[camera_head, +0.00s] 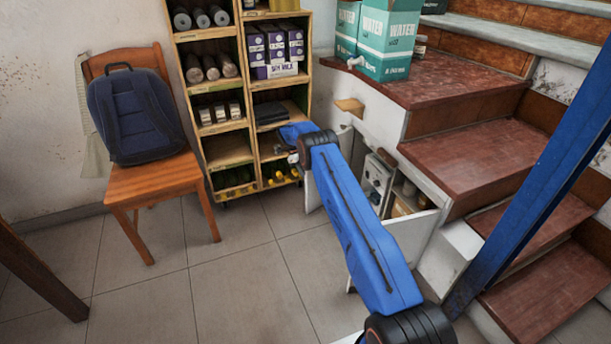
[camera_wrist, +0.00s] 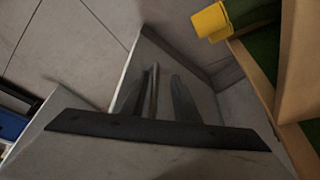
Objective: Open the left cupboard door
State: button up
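The cupboard (camera_head: 378,180) is built under the stairs, and its inside with boxes and jars shows. The left cupboard door (camera_head: 312,190) is a pale panel standing away from the opening, beside the shelf, partly hidden by my arm. The right door (camera_head: 412,235) also stands open. My gripper (camera_head: 293,157) is by the left door; its fingers are hard to see in the head view. In the wrist view my gripper (camera_wrist: 158,88) has two dark fingers apart, with a thin upright bar (camera_wrist: 154,85) between them. Gaps show beside the bar; I cannot tell whether anything touches it.
A wooden shelf (camera_head: 249,120) with bottles and boxes stands close behind my gripper. A chair (camera_head: 155,182) holding a blue backpack (camera_head: 135,115) is at the left. Red-topped stairs (camera_head: 470,155) and teal water boxes (camera_head: 388,45) are at the right. The tiled floor (camera_head: 240,260) at front left is clear.

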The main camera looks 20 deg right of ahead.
jog(key=v, duration=0.7)
jog(key=shift+r, duration=0.2)
jog(key=shift+a, duration=0.2)
dwell(0.3)
